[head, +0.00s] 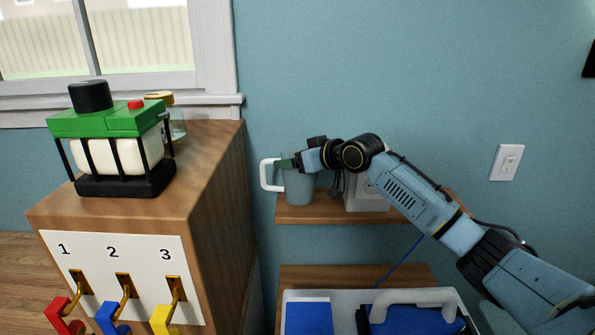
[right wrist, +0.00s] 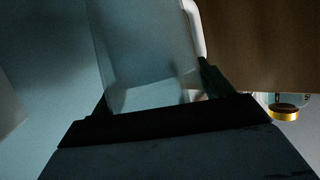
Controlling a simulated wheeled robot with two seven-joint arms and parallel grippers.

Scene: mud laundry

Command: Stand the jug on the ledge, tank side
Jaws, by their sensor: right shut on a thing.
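The jug (head: 298,189) is a translucent blue-grey vessel with a white handle on its left. It is upright at the left end of the wooden ledge (head: 320,215), the end towards the cabinet with the white tank (head: 120,155). Its base overlaps the ledge top; I cannot tell whether it touches. My right gripper (head: 288,163) is shut on the jug near its rim, reaching in from the right. In the right wrist view the jug (right wrist: 145,50) fills the space between the dark fingers (right wrist: 158,92). My left gripper is out of view.
A white box (head: 366,196) sits on the ledge right of the jug. The wooden cabinet (head: 222,195) rises close on the left, with a gold-capped jar (head: 172,115) on top. A lower shelf (head: 350,276) has a pale case with blue contents in front.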

